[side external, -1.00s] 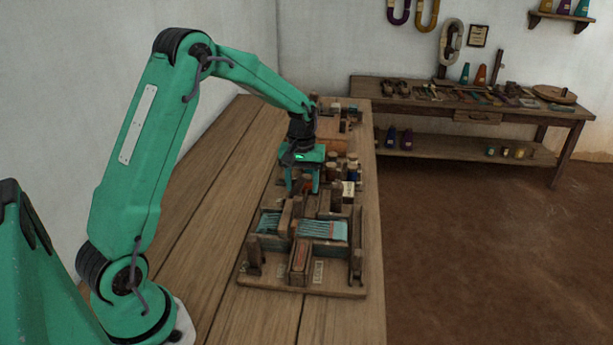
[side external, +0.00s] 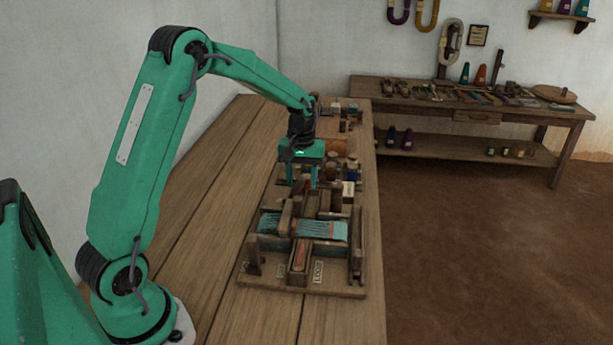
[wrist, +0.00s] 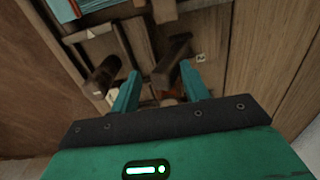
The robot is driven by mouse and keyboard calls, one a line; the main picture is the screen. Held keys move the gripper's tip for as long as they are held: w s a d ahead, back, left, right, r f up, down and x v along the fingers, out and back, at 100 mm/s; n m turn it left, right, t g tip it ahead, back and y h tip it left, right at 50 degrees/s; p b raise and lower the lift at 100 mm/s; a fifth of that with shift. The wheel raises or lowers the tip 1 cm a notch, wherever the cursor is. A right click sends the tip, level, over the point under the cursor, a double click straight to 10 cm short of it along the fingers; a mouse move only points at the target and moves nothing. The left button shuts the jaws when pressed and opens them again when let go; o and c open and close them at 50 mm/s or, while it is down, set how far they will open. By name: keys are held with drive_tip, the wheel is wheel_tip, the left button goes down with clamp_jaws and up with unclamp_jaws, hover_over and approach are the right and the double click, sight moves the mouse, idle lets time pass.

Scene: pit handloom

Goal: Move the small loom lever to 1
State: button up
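A small wooden lever (wrist: 170,66) with a dark rounded top stands on the loom board, seen in the wrist view just beyond and between my fingertips. I take it to be the small loom lever. A small pale label (wrist: 200,58) lies to its right; its marking is too small to read. My gripper (wrist: 160,84) is open, one teal finger on each side of the lever's near end; I cannot tell whether either touches it. The lever is hard to make out there.
A dark round peg (wrist: 104,74) stands to the left of my left finger in the wrist view. Blue threads (side external: 322,229) and wooden blocks fill the board's near part. Bare tabletop (side external: 205,190) lies left of the board.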

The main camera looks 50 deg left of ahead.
drive_tip(key=shift+r, duration=2.55)
drive_tip(key=shift+r, duration=0.15)
drive_tip(key=shift+s+d+r, duration=0.15)
drive_tip(key=shift+r, duration=0.05)
drive_tip(key=s+d+r+m+t, duration=0.2)
drive_tip(key=s+d+r+m, duration=0.1)
drive_tip(key=s+d+r, duration=0.4)
drive_tip(key=s+d+r+m+t, duration=0.2)
drive_tip(key=s+d+r+m, duration=0.15)
drive_tip(key=s, duration=0.55)
drive_tip(key=s+d+m+t, duration=0.1)
drive_tip(key=s+d+m, duration=0.1)
drive_tip(key=s, duration=0.6)
drive_tip(key=shift+d+f+t, duration=0.3)
drive_tip(key=shift+d, duration=0.35)
